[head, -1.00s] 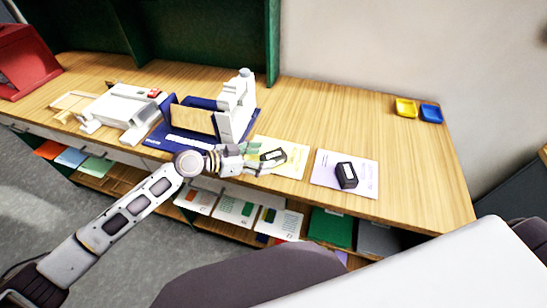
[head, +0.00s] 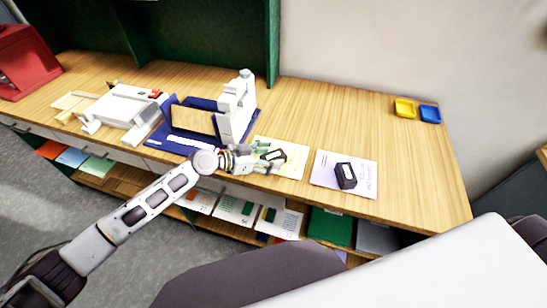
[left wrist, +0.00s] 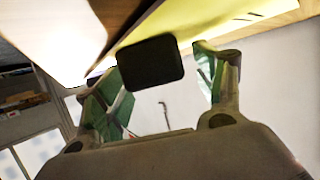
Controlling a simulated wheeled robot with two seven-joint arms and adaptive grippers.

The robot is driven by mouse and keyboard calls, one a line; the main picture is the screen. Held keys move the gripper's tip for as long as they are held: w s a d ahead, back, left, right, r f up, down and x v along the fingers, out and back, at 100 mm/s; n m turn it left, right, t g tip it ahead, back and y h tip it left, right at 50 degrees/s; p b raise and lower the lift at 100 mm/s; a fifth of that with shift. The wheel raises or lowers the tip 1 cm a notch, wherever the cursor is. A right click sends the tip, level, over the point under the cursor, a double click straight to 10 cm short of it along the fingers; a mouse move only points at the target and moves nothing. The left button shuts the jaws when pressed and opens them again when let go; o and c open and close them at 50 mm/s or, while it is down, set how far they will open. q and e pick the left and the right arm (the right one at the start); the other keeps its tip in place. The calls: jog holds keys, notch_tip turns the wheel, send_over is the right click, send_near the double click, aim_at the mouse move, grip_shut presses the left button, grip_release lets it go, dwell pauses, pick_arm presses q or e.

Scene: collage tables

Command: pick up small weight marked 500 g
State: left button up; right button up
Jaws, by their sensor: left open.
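A small black weight (head: 275,155) with a pale label lies on a yellow sheet (head: 294,168). A second black weight (head: 346,176) with a pale label lies on a lilac sheet (head: 326,165) to its right. The markings are too small to read. My left gripper (head: 269,158) is open at the weight on the yellow sheet, low over the table's front edge. In the left wrist view that weight (left wrist: 150,64) shows as a dark block ahead of and between the open fingers (left wrist: 160,82). I cannot tell whether they touch it. My right gripper is out of view.
A white and blue device (head: 237,108) stands just left behind the gripper, with another white device (head: 125,106) farther left.

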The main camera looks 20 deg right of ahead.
pick_arm(q)
jog(key=shift+x, duration=0.8)
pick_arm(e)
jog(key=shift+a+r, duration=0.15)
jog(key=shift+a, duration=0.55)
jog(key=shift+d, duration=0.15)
